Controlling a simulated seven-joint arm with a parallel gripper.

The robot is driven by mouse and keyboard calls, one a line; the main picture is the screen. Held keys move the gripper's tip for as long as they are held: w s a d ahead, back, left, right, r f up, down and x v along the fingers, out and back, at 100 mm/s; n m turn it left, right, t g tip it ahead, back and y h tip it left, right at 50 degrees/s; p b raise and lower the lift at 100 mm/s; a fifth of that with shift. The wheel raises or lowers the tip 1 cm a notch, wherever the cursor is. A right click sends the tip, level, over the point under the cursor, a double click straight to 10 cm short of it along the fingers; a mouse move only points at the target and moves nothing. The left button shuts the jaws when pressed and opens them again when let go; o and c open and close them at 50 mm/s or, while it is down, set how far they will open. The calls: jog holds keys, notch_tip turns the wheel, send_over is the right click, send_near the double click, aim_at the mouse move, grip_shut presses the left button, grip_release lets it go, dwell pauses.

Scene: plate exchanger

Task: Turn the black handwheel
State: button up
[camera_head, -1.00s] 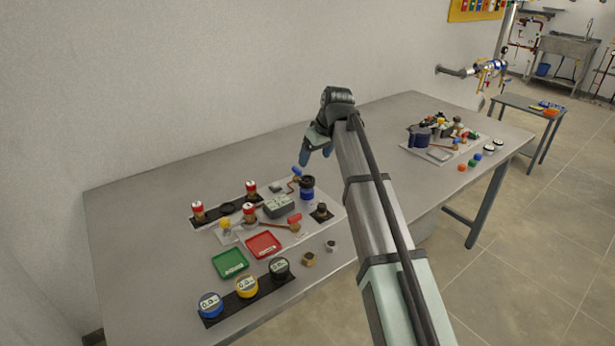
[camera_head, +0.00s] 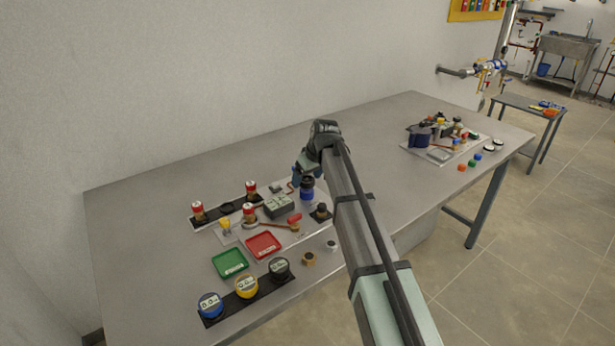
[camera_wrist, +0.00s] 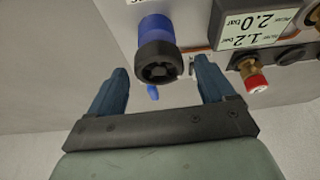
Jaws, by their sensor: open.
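The black handwheel (camera_wrist: 158,63) caps a blue cylindrical body (camera_wrist: 155,28) in the wrist view. My gripper (camera_wrist: 161,68) is open, with one blue-grey finger on each side of the wheel in the picture. No finger contact is visible, and I cannot tell whether the fingertips reach down around the wheel. In the head view, the blue body (camera_head: 307,192) stands on the panel, and my gripper (camera_head: 298,178) is close beside and above it, partly hiding its top.
A grey box with pressure readouts (camera_wrist: 264,28) and a red-capped brass fitting (camera_wrist: 256,84) lie right of the wheel in the wrist view. Green (camera_head: 230,263) and red trays (camera_head: 263,245) and several round gauges sit nearer the front. The table behind is clear.

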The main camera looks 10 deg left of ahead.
jog(key=shift+c, duration=0.4)
jog(key=c, duration=1)
jog(key=shift+m+t+h, duration=0.5)
jog(key=shift+m+h, duration=0.2)
jog(key=shift+m, duration=1.6)
jog(key=o, duration=1.1)
jog(key=shift+r, duration=0.1)
jog(key=v, duration=1.3)
jog(key=shift+s+r, duration=0.25)
jog(key=shift+r, duration=0.05)
